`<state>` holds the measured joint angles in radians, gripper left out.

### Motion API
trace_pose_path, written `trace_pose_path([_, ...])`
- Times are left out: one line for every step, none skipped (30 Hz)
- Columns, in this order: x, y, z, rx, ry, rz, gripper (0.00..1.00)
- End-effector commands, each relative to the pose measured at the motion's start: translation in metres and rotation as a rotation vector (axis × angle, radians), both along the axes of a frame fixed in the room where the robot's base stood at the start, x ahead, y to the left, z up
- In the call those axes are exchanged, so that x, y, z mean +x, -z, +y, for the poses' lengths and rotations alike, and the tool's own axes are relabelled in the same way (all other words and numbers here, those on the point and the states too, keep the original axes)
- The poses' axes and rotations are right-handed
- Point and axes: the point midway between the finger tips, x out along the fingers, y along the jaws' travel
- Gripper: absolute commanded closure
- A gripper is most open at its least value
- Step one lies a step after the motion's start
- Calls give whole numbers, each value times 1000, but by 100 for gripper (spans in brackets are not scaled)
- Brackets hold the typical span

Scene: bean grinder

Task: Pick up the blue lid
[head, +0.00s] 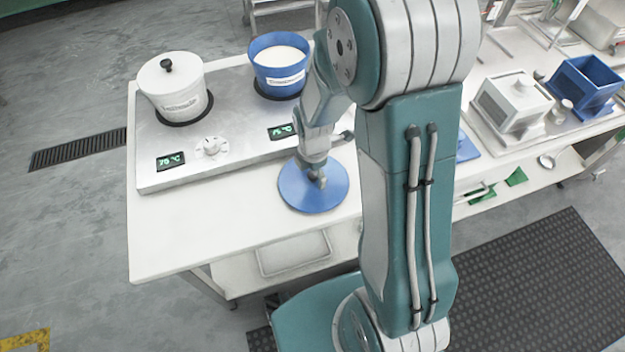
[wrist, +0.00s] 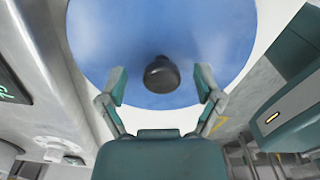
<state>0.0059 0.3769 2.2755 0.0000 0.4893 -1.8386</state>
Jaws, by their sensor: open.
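The blue lid (head: 297,196) is a round disc on the white table, in front of the two-burner heater. In the wrist view the lid (wrist: 105,45) fills the upper middle, with its dark knob (wrist: 161,75) facing me. My gripper (head: 318,178) is over the lid in the head view and partly covers it and its knob. In the wrist view my gripper (wrist: 161,88) is open, with one finger on each side of the knob. Both fingers look apart from the knob.
The heater (head: 225,115) stands behind the lid. It carries a white pot (head: 175,90) with its lid on and an open blue pot (head: 279,65) with white contents. A white box (head: 512,100) and a blue box (head: 582,85) stand at the right. The table's front left (head: 190,230) is clear.

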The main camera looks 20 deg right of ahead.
Motion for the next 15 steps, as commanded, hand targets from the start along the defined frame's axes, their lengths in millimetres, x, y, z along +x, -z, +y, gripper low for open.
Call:
trace_pose_path([0, 0, 0, 0, 0, 0, 16])
trace_pose_path([0, 0, 0, 0, 1, 0, 29])
trace_pose_path([0, 0, 0, 0, 1, 0, 47])
trace_pose_path([0, 0, 0, 0, 1, 0, 60])
trace_pose_path([0, 0, 0, 0, 1, 0, 74])
trace_pose_path([0, 0, 0, 0, 1, 0, 92])
trace_pose_path([0, 0, 0, 0, 1, 0, 100])
trace_pose_path([0, 0, 0, 0, 0, 0, 100])
trace_pose_path([0, 0, 0, 0, 0, 0, 100])
trace_pose_path([0, 0, 0, 0, 0, 0, 100])
trace_pose_path([0, 0, 0, 0, 0, 0, 100])
trace_pose_path([0, 0, 0, 0, 0, 0, 100])
trace_pose_path([0, 0, 0, 0, 0, 1, 100])
trace_pose_path([0, 0, 0, 0, 0, 1, 100])
trace_pose_path([0, 0, 0, 0, 0, 1, 100])
